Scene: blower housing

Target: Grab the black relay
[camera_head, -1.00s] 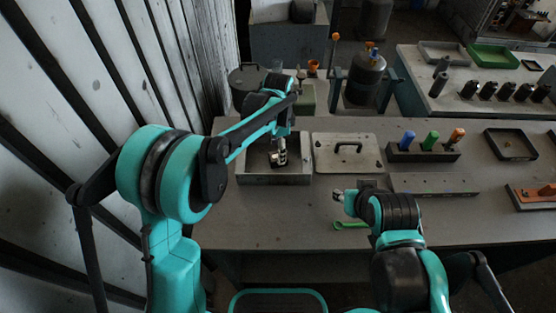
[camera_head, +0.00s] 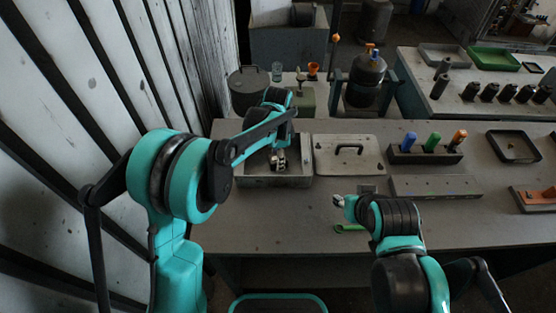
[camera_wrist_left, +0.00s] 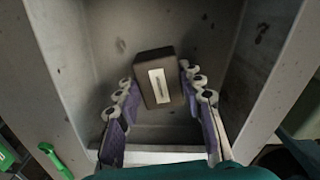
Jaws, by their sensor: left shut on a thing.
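The black relay (camera_wrist_left: 158,78) is a dark block with a pale label on its face. In the left wrist view it sits between the two fingers of my left gripper (camera_wrist_left: 157,84), inside a grey metal housing (camera_wrist_left: 62,70). The fingers are shut on its sides. In the head view my left gripper (camera_head: 279,163) is down in the open housing (camera_head: 272,183), and the relay is hard to make out there. My right gripper (camera_head: 338,201) hangs over the table's front part, right of the housing; its jaws are too small to read.
A flat cover with a black handle (camera_head: 365,165) lies right of the housing. A rack with blue, green and orange handles (camera_head: 400,156) and a grey perforated block (camera_head: 430,193) lie further right. A green tool (camera_head: 350,228) lies by my right gripper. The front left tabletop (camera_head: 260,225) is clear.

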